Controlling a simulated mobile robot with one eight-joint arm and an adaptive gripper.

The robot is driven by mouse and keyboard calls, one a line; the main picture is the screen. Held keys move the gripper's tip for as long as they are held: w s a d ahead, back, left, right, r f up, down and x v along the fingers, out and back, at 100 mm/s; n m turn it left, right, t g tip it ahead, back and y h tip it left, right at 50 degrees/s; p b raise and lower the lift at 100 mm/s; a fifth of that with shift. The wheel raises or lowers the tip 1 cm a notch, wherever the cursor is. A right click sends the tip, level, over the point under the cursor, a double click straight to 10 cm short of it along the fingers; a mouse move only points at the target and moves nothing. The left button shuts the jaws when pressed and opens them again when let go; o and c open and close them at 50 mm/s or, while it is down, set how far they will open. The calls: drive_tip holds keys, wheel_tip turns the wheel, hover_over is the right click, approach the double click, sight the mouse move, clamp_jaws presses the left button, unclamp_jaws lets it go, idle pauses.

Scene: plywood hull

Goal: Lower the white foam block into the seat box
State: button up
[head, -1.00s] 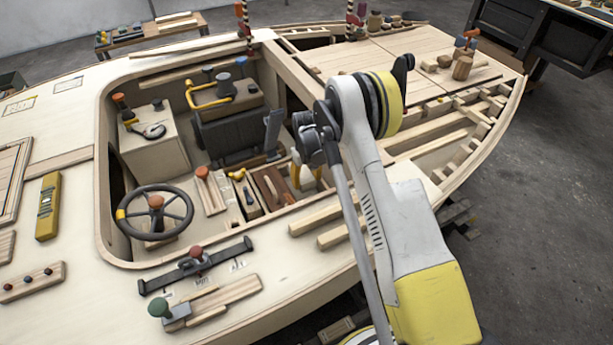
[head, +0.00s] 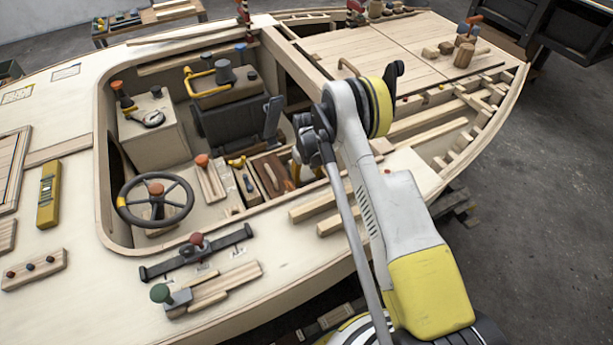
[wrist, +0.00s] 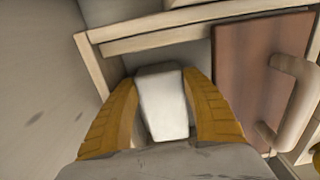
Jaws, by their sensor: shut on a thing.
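My gripper (wrist: 163,105) has its two yellow fingers shut on the white foam block (wrist: 160,88), one on each side. The block points into a wood-framed opening of the seat box, whose pale rim (wrist: 200,14) runs along the top of the wrist view. A brown panel with a pale handle (wrist: 255,70) lies right of the block. Whether the block touches the box inside cannot be told. In the head view my gripper (head: 301,170) is low in the cockpit, largely hidden by my arm, beside the brown panel (head: 266,172); the block is not clear there.
A pale wall (wrist: 45,80) rises close on the left in the wrist view. In the head view a steering wheel (head: 126,203), a dark seat (head: 228,122) and a wooden strip with an orange knob (head: 210,182) stand left of my gripper. The cockpit's near rim lies in front.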

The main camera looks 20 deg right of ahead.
drive_tip(key=o, duration=1.1)
drive_tip(key=shift+r, duration=0.25)
wheel_tip(320, 180, up, 12)
drive_tip(key=shift+a+f, duration=0.1)
drive_tip(key=shift+f, duration=0.1)
